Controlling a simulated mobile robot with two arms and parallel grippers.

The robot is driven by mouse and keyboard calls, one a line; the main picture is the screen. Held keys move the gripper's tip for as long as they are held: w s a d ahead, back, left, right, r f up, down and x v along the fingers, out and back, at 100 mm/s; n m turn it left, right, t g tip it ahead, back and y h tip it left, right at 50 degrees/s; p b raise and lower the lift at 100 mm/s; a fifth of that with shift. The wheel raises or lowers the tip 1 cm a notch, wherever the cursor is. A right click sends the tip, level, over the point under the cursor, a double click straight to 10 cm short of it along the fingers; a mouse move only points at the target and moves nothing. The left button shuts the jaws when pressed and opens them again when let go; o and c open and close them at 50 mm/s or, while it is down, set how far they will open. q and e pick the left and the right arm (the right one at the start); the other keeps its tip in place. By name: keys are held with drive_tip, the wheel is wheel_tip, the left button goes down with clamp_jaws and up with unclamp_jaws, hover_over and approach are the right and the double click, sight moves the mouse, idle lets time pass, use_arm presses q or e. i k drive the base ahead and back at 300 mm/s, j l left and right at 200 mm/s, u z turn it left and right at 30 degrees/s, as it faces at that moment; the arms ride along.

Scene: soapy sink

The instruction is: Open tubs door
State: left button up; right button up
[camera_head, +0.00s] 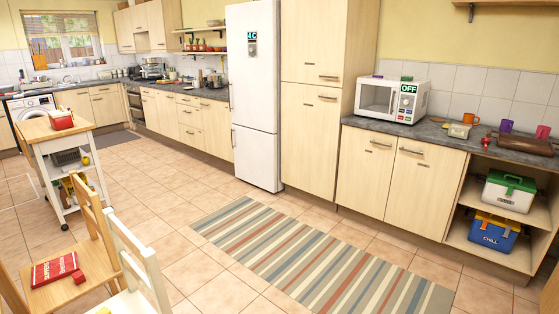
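No door marked as a tubs door can be made out. Two tubs sit in an open shelf unit at the right: a white tub with a green lid (509,192) on the upper shelf, and a blue tub labelled CHILL (493,232) on the lower shelf. No door covers that shelf front. Left of it are two shut wooden cabinet doors (425,185) with bar handles. A white washing machine (32,107) with a round door stands far back left, partly hidden by the trolley. Neither of my grippers is in view.
A striped rug (310,258) lies on the tiled floor before the cabinets. Chairs (135,262) stand at the front left, with a trolley (62,150) behind. A tall white fridge (255,110) and microwave (393,99) line the right. The middle floor is clear.

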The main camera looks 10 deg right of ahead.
sight(367, 158)
drive_tip(key=i+l, duration=0.85)
drive_tip(key=i, duration=0.15)
drive_tip(key=i+l, duration=0.9)
drive_tip(key=i+u, duration=0.05)
drive_tip(key=i, duration=0.05)
